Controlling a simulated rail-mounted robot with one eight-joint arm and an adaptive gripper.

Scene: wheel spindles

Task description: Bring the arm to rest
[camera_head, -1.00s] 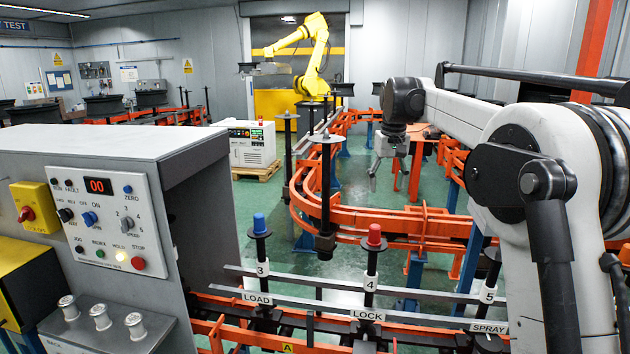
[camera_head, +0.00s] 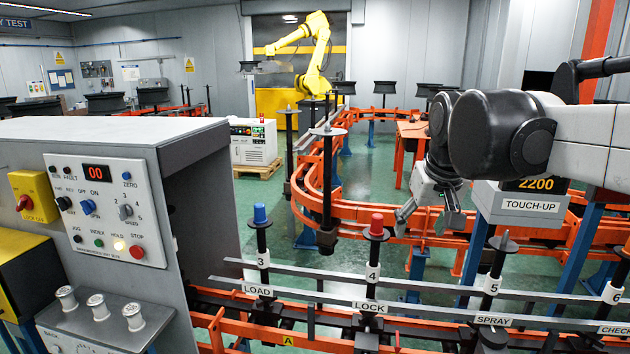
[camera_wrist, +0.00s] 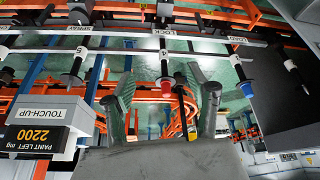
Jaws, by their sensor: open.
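My gripper (camera_head: 428,216) hangs at the right of the head view, past the labelled spindle row, with its fingers spread and nothing between them. My white arm (camera_head: 590,135) reaches in from the right edge. In the wrist view my gripper (camera_wrist: 163,105) shows two fingers apart, with the spindle row beyond them. The spindle with the red cap (camera_head: 377,221) stands upright at label 4, to the left of my gripper in the head view. The spindle with the blue cap (camera_head: 260,214) stands upright at label 3.
A control panel (camera_head: 108,208) fills the left front, its display reading 00. Orange conveyor rails (camera_head: 390,215) curve behind the spindles. A TOUCH-UP box (camera_head: 530,205) reading 2200 stands behind my arm. A yellow robot (camera_head: 315,60) is at the back. Green floor (camera_head: 350,180) is clear in the middle.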

